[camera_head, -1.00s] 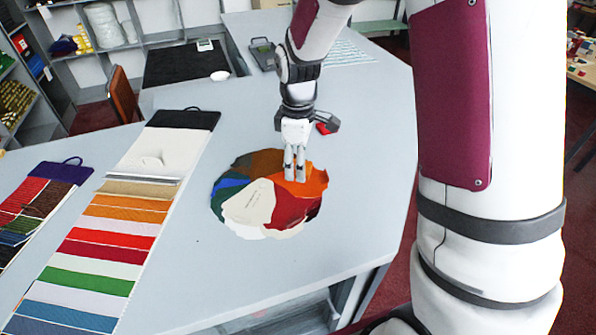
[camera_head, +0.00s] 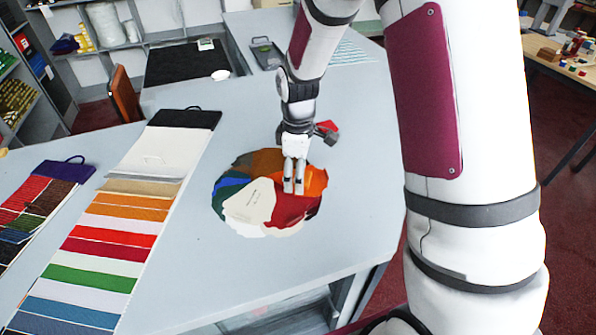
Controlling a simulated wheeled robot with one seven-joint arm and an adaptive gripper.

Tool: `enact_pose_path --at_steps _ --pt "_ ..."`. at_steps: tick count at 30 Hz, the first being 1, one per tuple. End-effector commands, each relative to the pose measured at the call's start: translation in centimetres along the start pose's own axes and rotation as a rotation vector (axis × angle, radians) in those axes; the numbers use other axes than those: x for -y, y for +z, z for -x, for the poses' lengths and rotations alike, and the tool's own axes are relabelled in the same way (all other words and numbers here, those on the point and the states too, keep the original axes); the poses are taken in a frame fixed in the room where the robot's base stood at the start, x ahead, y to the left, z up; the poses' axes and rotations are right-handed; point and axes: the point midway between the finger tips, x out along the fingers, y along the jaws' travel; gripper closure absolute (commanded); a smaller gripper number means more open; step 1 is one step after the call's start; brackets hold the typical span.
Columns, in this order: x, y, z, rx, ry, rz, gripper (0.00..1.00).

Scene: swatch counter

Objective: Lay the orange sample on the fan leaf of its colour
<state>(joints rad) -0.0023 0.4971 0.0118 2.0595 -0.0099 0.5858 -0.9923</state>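The orange sample (camera_head: 315,182) lies at the right of a round heap of overlapping coloured samples on the grey counter. Other samples and my fingers partly cover it. My gripper (camera_head: 293,190) points down over the heap, its fingertips at the sample's left edge, close to the dark red sample (camera_head: 291,208). The two fingers are close together with a narrow gap. I cannot tell whether they touch or hold anything. The long fan (camera_head: 160,150) lies on the left of the counter. Its orange leaves (camera_head: 130,208) sit below a tan leaf and above white and red ones.
A second, darker fan (camera_head: 38,200) lies at the far left edge. A small red item (camera_head: 328,127) lies behind my gripper. A black mat (camera_head: 185,65) and a grey tray (camera_head: 267,53) are at the back. The counter (camera_head: 180,255) between fan and heap is clear.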

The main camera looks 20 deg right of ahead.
Motion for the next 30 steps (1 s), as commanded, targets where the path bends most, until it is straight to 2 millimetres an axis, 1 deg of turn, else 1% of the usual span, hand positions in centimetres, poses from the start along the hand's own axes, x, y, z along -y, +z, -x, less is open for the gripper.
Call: enact_pose_path --at_steps 5,8,11,18,21,25,30 --pt "0.0 0.0 0.2 -0.001 0.001 0.000 0.35" --pt "-0.1 -0.1 1.0 -0.002 0.003 0.000 0.35" --pt "-0.2 -0.1 2.5 -0.004 0.005 0.000 0.35" --pt "-0.2 -0.1 7.4 -0.003 0.005 0.000 0.35" --pt "-0.1 -0.1 9.2 -0.002 0.004 0.000 0.35" --pt "-0.1 -0.1 11.0 -0.002 0.003 0.000 0.35" --pt "0.1 0.1 12.3 -0.002 0.003 -0.005 0.35"
